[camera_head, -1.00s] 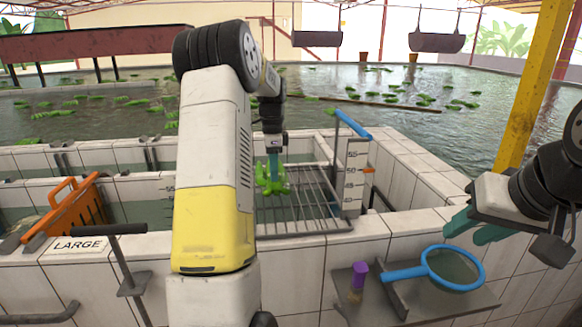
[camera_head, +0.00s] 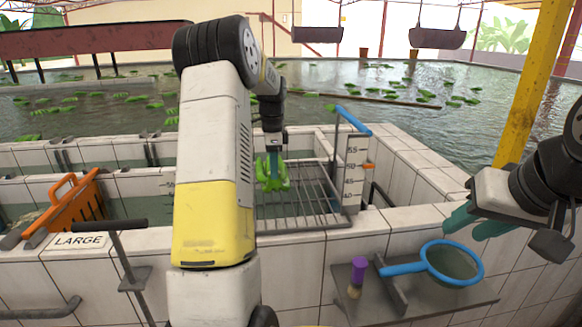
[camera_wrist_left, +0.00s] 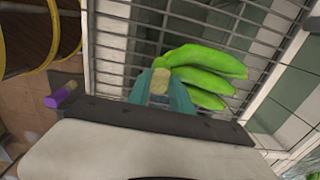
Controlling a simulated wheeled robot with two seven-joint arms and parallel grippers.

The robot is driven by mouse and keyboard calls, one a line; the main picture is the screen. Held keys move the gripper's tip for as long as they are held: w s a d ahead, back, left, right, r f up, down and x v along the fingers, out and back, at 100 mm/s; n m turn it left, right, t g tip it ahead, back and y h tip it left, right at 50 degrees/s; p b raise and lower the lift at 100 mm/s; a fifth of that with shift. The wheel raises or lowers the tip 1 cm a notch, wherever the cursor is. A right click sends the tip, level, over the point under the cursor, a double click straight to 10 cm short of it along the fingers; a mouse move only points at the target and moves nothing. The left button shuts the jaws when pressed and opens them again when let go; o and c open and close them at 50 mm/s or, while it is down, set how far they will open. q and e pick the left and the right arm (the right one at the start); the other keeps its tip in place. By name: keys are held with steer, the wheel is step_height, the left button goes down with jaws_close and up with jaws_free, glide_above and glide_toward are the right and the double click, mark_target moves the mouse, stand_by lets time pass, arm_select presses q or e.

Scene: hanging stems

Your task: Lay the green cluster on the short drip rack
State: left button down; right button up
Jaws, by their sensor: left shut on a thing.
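The green cluster (camera_head: 273,173) is a bunch of green, banana-like fruits with a pale stub of stem. My left gripper (camera_head: 274,151) is shut on the stem from above. In the left wrist view the teal fingers (camera_wrist_left: 164,92) hold the stub and the cluster (camera_wrist_left: 208,72) spreads to the right over the bars. The drip rack (camera_head: 306,205) is a grid of grey metal bars. The cluster is over its far left part; I cannot tell whether it touches the bars. My right gripper (camera_head: 474,222) is open and empty at the right.
A gauge board (camera_head: 355,170) and a blue-topped post (camera_head: 352,122) stand by the rack's right side. A blue hoop net (camera_head: 452,264) and a purple-handled brush (camera_head: 357,275) lie on the front shelf.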

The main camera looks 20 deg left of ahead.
arm_select(q)
steer(key=shift+f, duration=0.65)
steer(key=c, duration=1.2)
jaws_free()
steer(key=shift+o, duration=0.7)
